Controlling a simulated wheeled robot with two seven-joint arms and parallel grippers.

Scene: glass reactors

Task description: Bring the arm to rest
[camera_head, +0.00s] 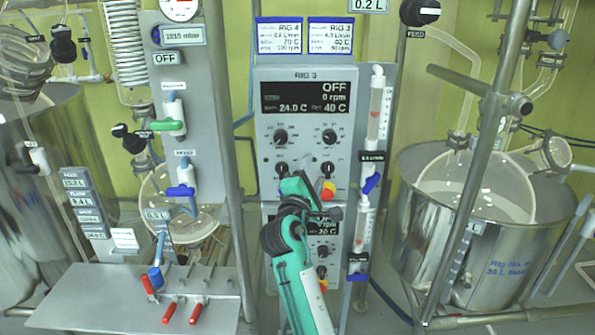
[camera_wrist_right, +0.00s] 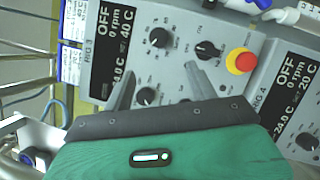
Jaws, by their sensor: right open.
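My right arm, green and dark grey, rises from the bottom centre of the head view. Its gripper (camera_head: 293,184) is in front of the lower part of the RIG 3 control box (camera_head: 262,150). In the wrist view the two grey fingers of the right gripper (camera_wrist_right: 158,78) are apart with nothing between them, pointing at the panel and its black knobs. I cannot tell whether a fingertip touches the panel. The RIG 3 display (camera_head: 304,97) reads OFF, 0 rpm and 40 C. My left gripper is not in view.
A red-and-yellow stop button (camera_wrist_right: 240,61) is right of the fingers. Below is the RIG 4 box (camera_wrist_right: 292,110), partly hidden by my arm in the head view. A steel vessel (camera_head: 480,255) stands right; a metal shelf with red-handled valves (camera_head: 150,300) is lower left. Upright posts flank the boxes.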

